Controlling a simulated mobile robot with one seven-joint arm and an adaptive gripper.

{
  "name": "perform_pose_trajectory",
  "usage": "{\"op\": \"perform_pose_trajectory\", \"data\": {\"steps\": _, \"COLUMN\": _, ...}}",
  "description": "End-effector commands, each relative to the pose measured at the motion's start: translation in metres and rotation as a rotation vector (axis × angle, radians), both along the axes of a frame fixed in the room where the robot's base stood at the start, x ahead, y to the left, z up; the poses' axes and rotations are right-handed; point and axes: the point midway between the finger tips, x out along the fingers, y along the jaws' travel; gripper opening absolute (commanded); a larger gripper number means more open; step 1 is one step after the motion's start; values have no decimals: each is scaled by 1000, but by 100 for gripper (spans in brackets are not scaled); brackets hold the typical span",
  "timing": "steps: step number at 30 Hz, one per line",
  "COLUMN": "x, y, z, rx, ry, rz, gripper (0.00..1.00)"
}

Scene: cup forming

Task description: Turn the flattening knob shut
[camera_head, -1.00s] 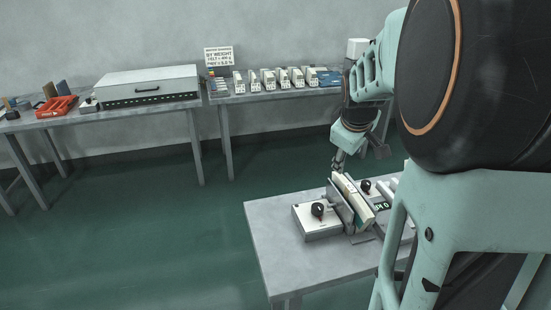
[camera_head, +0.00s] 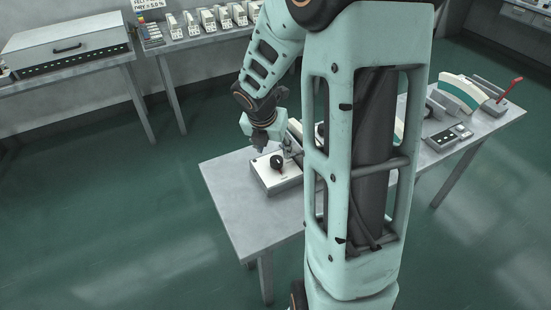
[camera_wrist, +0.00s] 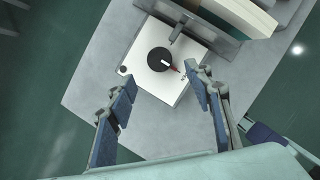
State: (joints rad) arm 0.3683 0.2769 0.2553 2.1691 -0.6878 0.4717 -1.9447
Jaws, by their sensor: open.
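The black knob (camera_head: 277,161) sits on a pale box (camera_head: 268,181) on the near table. In the wrist view the round knob (camera_wrist: 159,60) has a white pointer bar aimed toward the lower right, near a red mark on the box's white top (camera_wrist: 147,81). I cannot tell which of the box's knobs the task names. My gripper (camera_wrist: 163,84) is open, its two blue-padded fingers spread either side of and below the knob in the picture, apart from it. In the head view my gripper (camera_head: 271,147) hangs above the box. Nothing is between the fingers.
Upright plates (camera_wrist: 205,14) and a cream block (camera_wrist: 247,12) stand just beyond the box. The grey table top (camera_head: 230,188) is bare left of the box. My arm hides the table's middle. A small panel (camera_head: 447,137) and a red-handled device (camera_head: 509,90) are right.

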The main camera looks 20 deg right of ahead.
Motion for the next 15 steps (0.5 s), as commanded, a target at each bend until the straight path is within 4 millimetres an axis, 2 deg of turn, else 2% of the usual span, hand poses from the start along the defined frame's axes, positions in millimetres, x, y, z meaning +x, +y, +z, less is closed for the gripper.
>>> {"op": "perform_pose_trajectory", "data": {"steps": 1, "x": 3, "y": -2, "z": -14, "rx": 2, "ry": 2, "rz": 1, "gripper": 47}}
{"op": "perform_pose_trajectory", "data": {"steps": 6, "x": 12, "y": -11, "z": -44, "rx": 1, "ry": 2, "rz": 0, "gripper": 47}}
{"op": "perform_pose_trajectory", "data": {"steps": 12, "x": 19, "y": -18, "z": -66, "rx": 2, "ry": 1, "rz": -3, "gripper": 47}}
{"op": "perform_pose_trajectory", "data": {"steps": 15, "x": 22, "y": -20, "z": -70, "rx": 2, "ry": -1, "rz": -2, "gripper": 47}}
